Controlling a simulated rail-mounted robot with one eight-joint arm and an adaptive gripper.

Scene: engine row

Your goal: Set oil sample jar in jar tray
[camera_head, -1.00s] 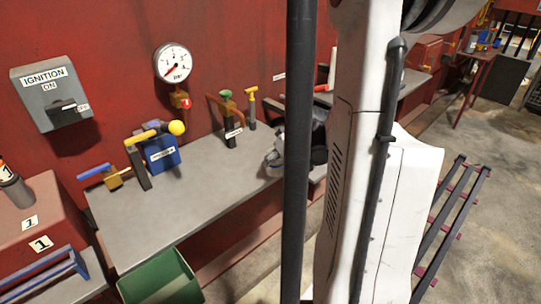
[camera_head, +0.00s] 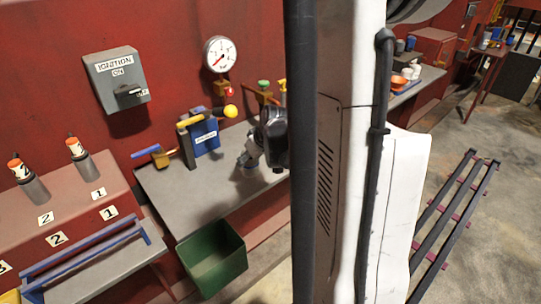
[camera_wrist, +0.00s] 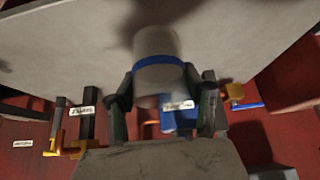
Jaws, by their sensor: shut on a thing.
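My gripper (camera_wrist: 163,98) is shut on a pale grey jar (camera_wrist: 158,75) with a blue band in the wrist view, one finger on each side of it. In the head view my gripper (camera_head: 252,160) is over the right part of the grey bench (camera_head: 195,200), partly hidden by my own column. The jar is too small and blurred there to make out clearly. I cannot identify the jar tray for sure; a grey tray-like shelf with blue rails (camera_head: 95,262) stands at the lower left, apart from my gripper.
A green bin (camera_head: 212,255) stands in front of the bench. Levers, a blue block (camera_head: 204,135) and a gauge (camera_head: 220,54) line the red wall behind. Numbered red housing (camera_head: 60,205) with two orange-topped cylinders is at the left. A dark rack (camera_head: 455,215) stands on the floor at right.

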